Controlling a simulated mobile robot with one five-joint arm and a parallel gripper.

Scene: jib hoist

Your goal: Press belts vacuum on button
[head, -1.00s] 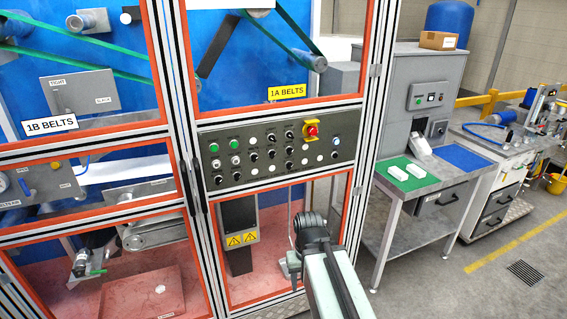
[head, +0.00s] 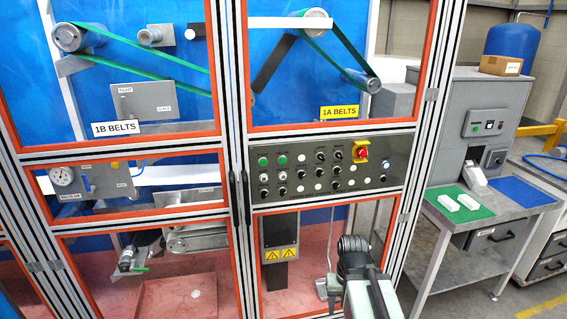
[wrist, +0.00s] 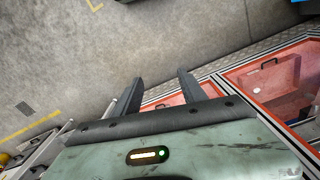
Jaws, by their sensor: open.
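The dark control panel (head: 320,187) sits in the cabinet's frame in the head view, below the 1A BELTS sign (head: 339,112). It carries green, white and black round buttons and knobs, and a red knob on a yellow plate (head: 361,152) at upper right. The labels are too small to read, so I cannot tell which is the belts vacuum on button. My gripper (wrist: 160,90) shows in the wrist view with two dark fingers apart and nothing between them. In the head view my arm is low, below and right of the panel, and not touching it.
The cabinet's red-framed doors (head: 136,228) stand in front. To the right is a grey bench (head: 520,202) with a green mat and white blocks. Concrete floor (wrist: 60,60) lies open in the wrist view. A second bench stands at the far right.

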